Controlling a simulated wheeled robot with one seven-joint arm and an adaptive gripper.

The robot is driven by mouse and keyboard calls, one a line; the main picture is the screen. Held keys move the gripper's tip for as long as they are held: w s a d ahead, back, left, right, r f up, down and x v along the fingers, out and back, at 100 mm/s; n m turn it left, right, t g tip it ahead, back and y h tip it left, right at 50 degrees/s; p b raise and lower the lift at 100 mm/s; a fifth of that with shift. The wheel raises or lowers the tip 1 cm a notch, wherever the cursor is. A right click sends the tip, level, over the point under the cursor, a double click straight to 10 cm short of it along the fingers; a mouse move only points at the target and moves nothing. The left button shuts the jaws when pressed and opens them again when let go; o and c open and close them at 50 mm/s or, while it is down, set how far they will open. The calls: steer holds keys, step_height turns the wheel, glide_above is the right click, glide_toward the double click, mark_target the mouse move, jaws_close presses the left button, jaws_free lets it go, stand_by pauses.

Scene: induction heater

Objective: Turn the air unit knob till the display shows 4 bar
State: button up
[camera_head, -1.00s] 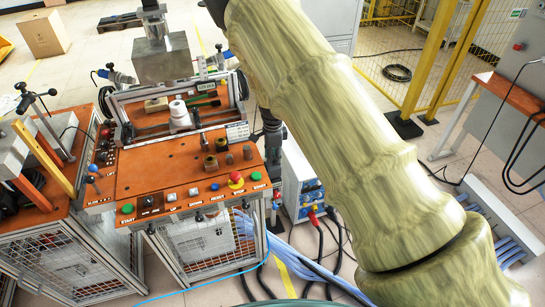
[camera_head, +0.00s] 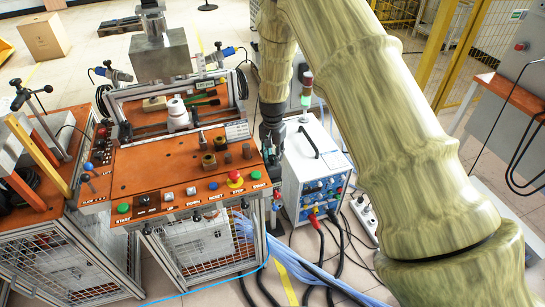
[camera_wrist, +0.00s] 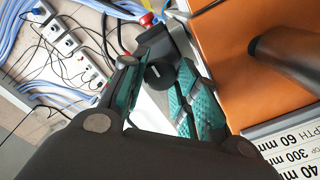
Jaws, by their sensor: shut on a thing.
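The air unit knob (camera_wrist: 158,75) is a dark round cap with a slot-like mark, seen in the wrist view beside the edge of the orange bench. My gripper (camera_wrist: 153,82) has its teal-padded fingers on either side of it, shut on it. In the head view my gripper (camera_head: 272,132) is at the right side of the orange workbench (camera_head: 140,170), pointing down. It hides the air unit there. I cannot make out the pressure display or its reading in either view.
A white and blue power unit (camera_head: 312,170) with cables stands close to the right of my gripper. A signal light (camera_head: 306,90) rises behind it. Buttons and a red emergency stop (camera_head: 235,177) line the bench front. White power strips (camera_wrist: 70,40) lie on the floor.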

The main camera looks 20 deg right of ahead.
steer(key=n+b, duration=0.1)
steer(key=n, duration=0.5)
steer(key=shift+n, duration=0.3)
steer(key=n, duration=0.6)
steer(key=shift+b, duration=0.3)
steer(key=o, duration=1)
steer(key=shift+o, duration=0.2)
steer(key=shift+s, duration=0.1)
